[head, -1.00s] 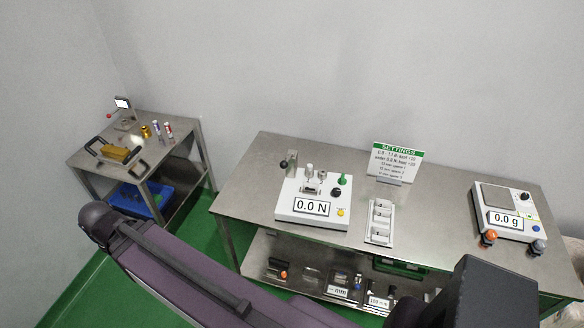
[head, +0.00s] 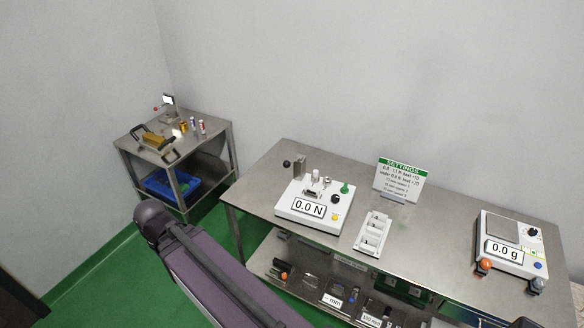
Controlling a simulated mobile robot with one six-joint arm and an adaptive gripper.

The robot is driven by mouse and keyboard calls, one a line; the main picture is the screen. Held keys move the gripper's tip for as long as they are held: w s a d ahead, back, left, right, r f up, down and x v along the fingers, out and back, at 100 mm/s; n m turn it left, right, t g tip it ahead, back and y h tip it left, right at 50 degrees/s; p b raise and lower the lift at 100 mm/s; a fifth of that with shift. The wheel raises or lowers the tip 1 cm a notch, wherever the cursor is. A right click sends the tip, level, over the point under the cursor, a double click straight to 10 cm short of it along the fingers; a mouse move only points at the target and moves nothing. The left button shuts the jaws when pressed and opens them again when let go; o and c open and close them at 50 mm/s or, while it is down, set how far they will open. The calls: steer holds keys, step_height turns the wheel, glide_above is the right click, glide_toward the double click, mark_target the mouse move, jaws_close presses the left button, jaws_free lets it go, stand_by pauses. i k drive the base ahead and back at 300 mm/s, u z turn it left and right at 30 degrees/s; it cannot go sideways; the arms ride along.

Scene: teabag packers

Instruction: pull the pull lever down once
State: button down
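The force tester (head: 289,209), a white box with a "0.0 N" display (head: 309,206), stands at the left part of the long steel bench. A black ball knob (head: 287,164) sits beside a grey upright bracket (head: 299,170) at its back left. This looks like the pull lever, with the knob at the height of the bracket's upper part. A green knob and a dark knob are at the tester's right side. My gripper is not in view. Only my purple arm link shows at the lower left, apart from the tester.
A white divided tray (head: 372,233), a "SETTINGS" sign (head: 398,180) and a scale reading "0.0 g" (head: 512,232) stand on the bench (head: 450,215). A side cart (head: 132,133) with tools and small cylinders is at the left. Green floor (head: 95,290) is free at the lower left.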

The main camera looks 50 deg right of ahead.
mark_target(287, 164)
steer(key=u, duration=0.1)
steer(key=k, duration=1)
steer(key=z, duration=1.9)
steer(key=i, duration=1)
